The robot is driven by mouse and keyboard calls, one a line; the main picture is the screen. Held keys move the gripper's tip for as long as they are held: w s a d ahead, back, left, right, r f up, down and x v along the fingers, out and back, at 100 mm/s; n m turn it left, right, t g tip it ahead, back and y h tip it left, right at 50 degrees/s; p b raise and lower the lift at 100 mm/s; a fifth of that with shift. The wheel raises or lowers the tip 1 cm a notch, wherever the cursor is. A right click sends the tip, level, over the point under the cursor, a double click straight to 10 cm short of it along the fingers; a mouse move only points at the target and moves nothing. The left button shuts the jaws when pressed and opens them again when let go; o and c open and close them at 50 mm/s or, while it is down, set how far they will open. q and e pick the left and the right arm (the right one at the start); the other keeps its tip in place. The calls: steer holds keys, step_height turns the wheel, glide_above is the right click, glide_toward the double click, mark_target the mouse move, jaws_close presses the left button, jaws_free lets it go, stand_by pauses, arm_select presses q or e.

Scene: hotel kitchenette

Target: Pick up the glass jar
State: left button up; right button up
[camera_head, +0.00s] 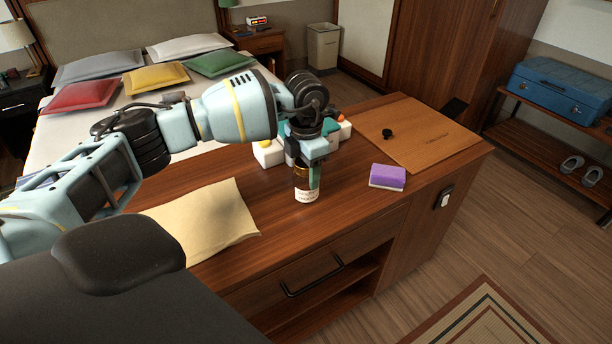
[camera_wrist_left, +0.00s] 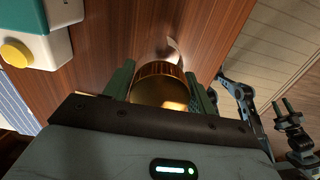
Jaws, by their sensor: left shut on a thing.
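The glass jar (camera_head: 306,194) is small and dark amber with a pale label, and it is upright over the wooden counter. My left gripper (camera_head: 308,174) comes down on it from above, with its fingers on either side of the upper part. In the left wrist view the jar's round gold-brown top (camera_wrist_left: 159,82) sits between the two green fingers (camera_wrist_left: 160,88). The gripper is shut on the jar. I cannot tell whether the jar's base touches the counter. What seems to be my right gripper (camera_wrist_left: 286,107) shows small at the right of the wrist view.
White containers with teal and orange parts (camera_head: 269,153) stand just behind the jar, partly hidden by my gripper. A purple and white sponge (camera_head: 387,177) lies to the right. A beige cloth (camera_head: 205,222) lies to the left. A wooden board (camera_head: 425,135) with a black knob covers the far right end.

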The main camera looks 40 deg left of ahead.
arm_select(q)
steer(key=shift+r, duration=0.5)
steer(key=r, duration=0.2)
steer(key=shift+s+d+r, duration=0.2)
steer(key=shift+s+r, duration=0.1)
steer(key=s+d, duration=0.3)
steer(key=s, duration=0.1)
steer(key=s+d+r, duration=0.1)
steer(key=s+d, duration=0.2)
steer(key=s, duration=0.1)
steer(key=s+d, duration=0.3)
steer(key=s, duration=0.1)
steer(key=shift+s+d+r, duration=0.1)
steer(key=shift+d+r, duration=0.05)
steer(key=shift+r, duration=0.05)
